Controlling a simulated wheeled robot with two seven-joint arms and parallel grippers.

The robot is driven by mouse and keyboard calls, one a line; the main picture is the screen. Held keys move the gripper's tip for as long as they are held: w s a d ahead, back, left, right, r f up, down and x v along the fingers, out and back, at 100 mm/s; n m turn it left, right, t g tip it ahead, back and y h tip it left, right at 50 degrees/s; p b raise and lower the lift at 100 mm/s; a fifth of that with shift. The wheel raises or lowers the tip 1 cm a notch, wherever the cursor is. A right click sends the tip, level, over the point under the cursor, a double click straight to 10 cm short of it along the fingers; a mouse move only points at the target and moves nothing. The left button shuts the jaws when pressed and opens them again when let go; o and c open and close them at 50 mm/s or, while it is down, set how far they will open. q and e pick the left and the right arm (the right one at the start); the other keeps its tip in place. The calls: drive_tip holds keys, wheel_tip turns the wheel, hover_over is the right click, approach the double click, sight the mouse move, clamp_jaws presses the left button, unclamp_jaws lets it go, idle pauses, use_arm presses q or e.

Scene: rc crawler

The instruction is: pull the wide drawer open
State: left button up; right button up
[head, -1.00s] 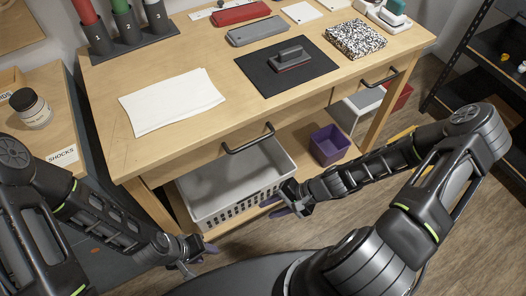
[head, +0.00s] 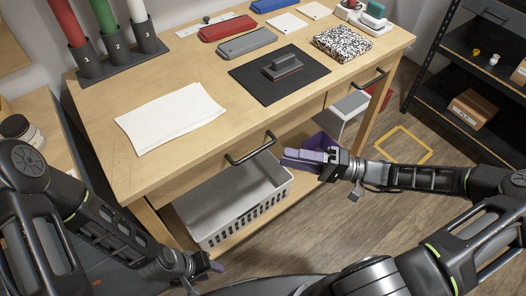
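The wide drawer (head: 205,180) is in the front of the wooden workbench, left of centre, and looks shut, its front flush with the bench. Its dark bar handle (head: 252,150) stands out from the front. My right gripper (head: 302,160) is to the right of this handle, apart from it, with its purple fingers pointing left. It appears empty; the gap between its fingers is unclear. My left gripper (head: 208,267) is low in front of the bench, below and left of the handle, and touches nothing visible. Its finger opening is too small to judge.
A narrower drawer with its own handle (head: 371,79) is further right. A white basket (head: 240,217) stands on the shelf below. A purple bin (head: 325,141) is partly hidden behind my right gripper. Paper (head: 170,115) and a dark mat (head: 304,88) lie on the bench.

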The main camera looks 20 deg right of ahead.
drive_tip(key=x, duration=0.8)
drive_tip(key=shift+c, duration=0.5)
drive_tip(key=shift+d+f, duration=0.1)
clamp_jaws()
idle(0.8)
